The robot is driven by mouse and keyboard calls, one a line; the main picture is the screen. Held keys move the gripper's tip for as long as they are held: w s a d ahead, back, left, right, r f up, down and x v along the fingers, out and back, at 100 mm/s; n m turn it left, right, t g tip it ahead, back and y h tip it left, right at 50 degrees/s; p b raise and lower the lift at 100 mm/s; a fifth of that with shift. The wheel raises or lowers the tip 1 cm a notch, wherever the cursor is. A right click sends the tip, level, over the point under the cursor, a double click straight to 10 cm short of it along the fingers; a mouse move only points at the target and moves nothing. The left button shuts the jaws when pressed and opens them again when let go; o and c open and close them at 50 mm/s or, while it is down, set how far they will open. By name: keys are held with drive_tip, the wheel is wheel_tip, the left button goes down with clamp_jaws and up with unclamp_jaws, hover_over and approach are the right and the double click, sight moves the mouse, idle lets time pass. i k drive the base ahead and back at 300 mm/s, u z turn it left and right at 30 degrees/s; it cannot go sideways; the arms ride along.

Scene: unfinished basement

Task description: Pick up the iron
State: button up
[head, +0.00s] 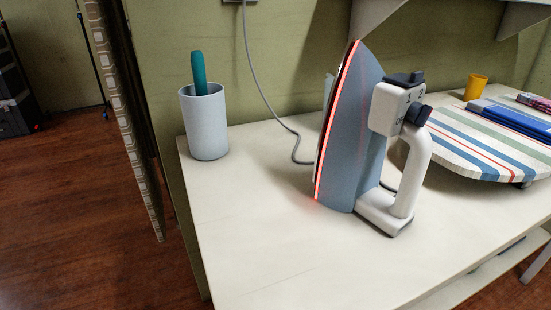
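The iron (353,140) stands upright on its heel on the white table, right of the middle in the head view. It has a blue-grey body, a white handle (412,172) facing right, and a glowing red edge along its soleplate. Dark knobs sit near the top of the handle. A grey cord (268,95) runs from the wall outlet down behind the iron. My gripper does not show in this view.
The white table (250,230) is clear in front of the iron. A white cup (205,122) holding a teal object (198,72) stands at the left edge. A striped ironing board (475,145) with blue items (510,120) and a yellow cup (476,87) lies right. A shelf overhangs above.

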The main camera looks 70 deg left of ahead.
sight(363, 109)
drive_tip(key=k, duration=0.95)
drive_tip(key=u, duration=0.35)
